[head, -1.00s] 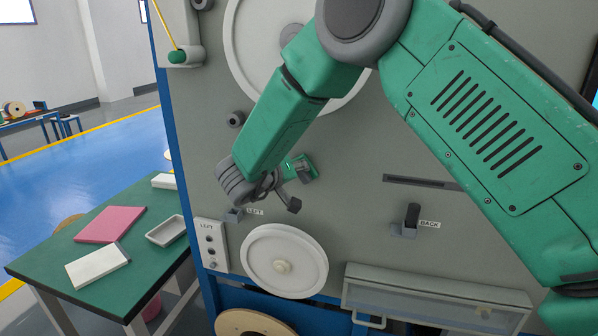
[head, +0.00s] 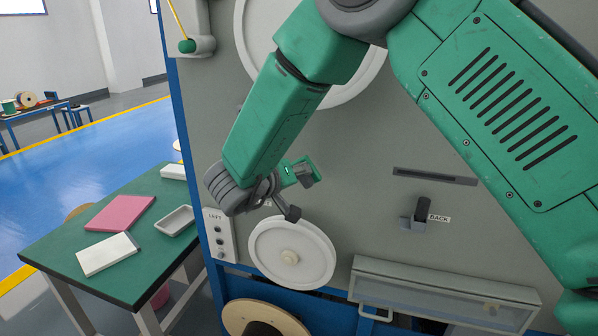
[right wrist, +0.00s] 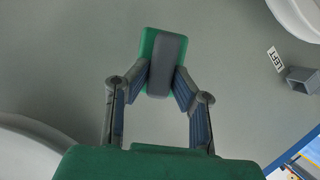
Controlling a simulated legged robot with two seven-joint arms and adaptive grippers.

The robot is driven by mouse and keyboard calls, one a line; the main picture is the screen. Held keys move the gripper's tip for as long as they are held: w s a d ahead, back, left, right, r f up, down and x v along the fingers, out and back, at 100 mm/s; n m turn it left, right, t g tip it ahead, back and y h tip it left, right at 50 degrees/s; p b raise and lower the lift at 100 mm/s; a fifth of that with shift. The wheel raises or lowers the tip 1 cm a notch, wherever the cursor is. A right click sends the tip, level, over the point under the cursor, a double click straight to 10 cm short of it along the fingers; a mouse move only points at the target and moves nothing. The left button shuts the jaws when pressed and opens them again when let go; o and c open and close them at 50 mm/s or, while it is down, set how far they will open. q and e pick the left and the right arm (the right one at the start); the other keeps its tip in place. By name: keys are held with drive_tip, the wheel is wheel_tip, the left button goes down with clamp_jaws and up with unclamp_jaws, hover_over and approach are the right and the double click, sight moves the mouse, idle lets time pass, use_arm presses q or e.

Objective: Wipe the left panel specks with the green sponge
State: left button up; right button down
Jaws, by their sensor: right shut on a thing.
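My right gripper (head: 291,180) is shut on the green sponge (head: 312,167), in front of the grey machine face. In the right wrist view, the sponge (right wrist: 147,43) is green with a grey middle part. Both fingers of the right gripper (right wrist: 162,82) close on that grey part. The sponge is apart from this panel. My left gripper is not in view.
A white wheel (head: 265,265) sits right of the left panel. A BACK holder (head: 411,223) and a clear-fronted box (head: 445,297) are further right.

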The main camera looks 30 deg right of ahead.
drive_tip(key=shift+s+a, duration=0.9)
drive_tip(key=shift+s, duration=0.05)
drive_tip(key=shift+a, duration=0.15)
drive_tip(key=shift+f, duration=0.1)
